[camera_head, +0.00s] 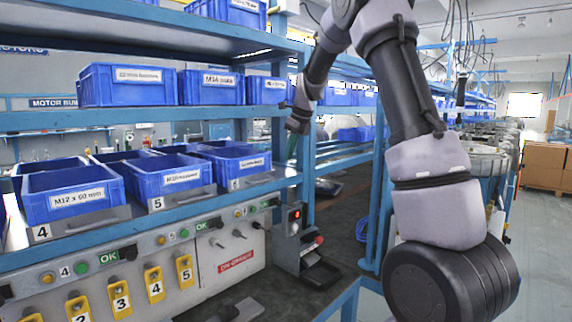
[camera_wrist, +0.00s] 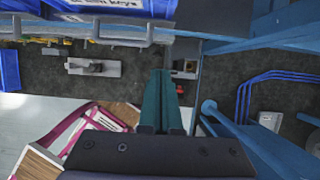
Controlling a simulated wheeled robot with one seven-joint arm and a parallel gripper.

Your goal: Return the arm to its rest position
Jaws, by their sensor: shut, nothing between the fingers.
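My arm rises at the right of the head view, bends near the top edge and reaches left and down to the blue shelf rack. Its end, with my gripper (camera_head: 298,120), hangs in front of a rack post beside the blue bins. In the wrist view my gripper (camera_wrist: 161,75) shows two dark teal fingers side by side, shut and empty. They point over the dark bench surface (camera_wrist: 125,75) and appear to touch nothing.
Blue bins stand on the rack, such as the M12 x 60 mm bin (camera_head: 78,194) and an upper bin (camera_head: 125,86). A blue frame (camera_wrist: 245,125) lies right of the fingers in the wrist view. The right aisle floor (camera_head: 540,240) is clear.

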